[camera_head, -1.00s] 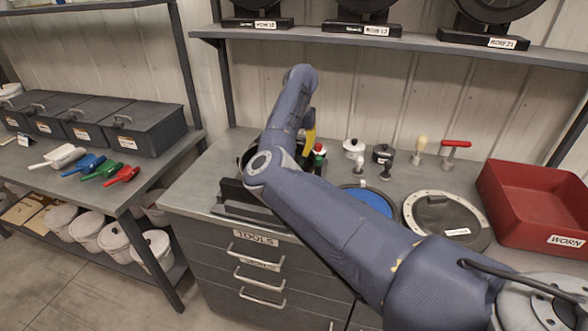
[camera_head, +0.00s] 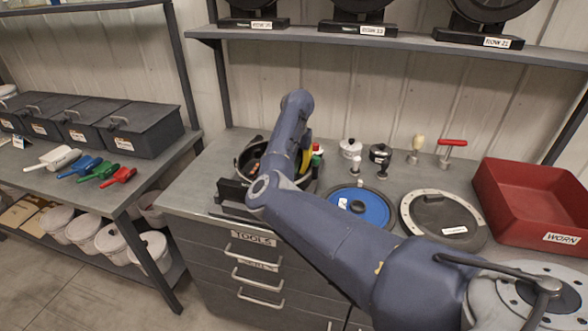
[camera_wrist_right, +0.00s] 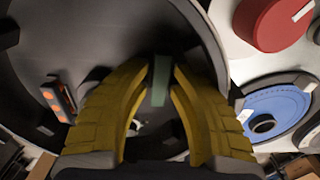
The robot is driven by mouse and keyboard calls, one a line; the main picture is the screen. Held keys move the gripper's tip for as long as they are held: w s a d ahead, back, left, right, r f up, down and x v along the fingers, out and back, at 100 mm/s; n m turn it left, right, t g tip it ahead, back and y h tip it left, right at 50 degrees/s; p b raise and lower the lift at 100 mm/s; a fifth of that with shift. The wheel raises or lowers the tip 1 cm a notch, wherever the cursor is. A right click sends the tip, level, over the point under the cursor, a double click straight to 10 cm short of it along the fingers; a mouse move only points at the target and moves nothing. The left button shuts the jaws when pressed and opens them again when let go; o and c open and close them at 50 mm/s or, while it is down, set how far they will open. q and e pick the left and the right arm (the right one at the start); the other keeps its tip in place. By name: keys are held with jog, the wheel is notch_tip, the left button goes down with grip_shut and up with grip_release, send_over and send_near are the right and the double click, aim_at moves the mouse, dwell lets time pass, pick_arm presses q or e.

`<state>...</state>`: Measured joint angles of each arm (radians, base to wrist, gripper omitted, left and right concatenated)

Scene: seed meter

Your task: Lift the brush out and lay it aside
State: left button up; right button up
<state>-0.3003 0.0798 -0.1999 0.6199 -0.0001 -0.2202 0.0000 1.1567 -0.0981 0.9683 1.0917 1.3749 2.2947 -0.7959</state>
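The seed meter housing (camera_head: 243,160) is a dark round bowl on the workbench. My right gripper (camera_head: 305,165) reaches down at its right side, largely hidden by my arm. In the right wrist view, its two yellow fingers (camera_wrist_right: 164,68) point into the housing (camera_wrist_right: 105,25), tips close together. A narrow grey-green strip (camera_wrist_right: 161,80), possibly the brush, stands between the fingertips; whether they touch it is unclear. My left gripper is not in view.
A blue disc (camera_head: 368,208), a dark lid with a pale ring (camera_head: 440,218) and a red WORN bin (camera_head: 530,190) lie to the right. Small knobbed parts (camera_head: 380,153) stand behind. Little bench is free.

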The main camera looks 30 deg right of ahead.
jog(key=shift+o, duration=0.2)
grip_shut()
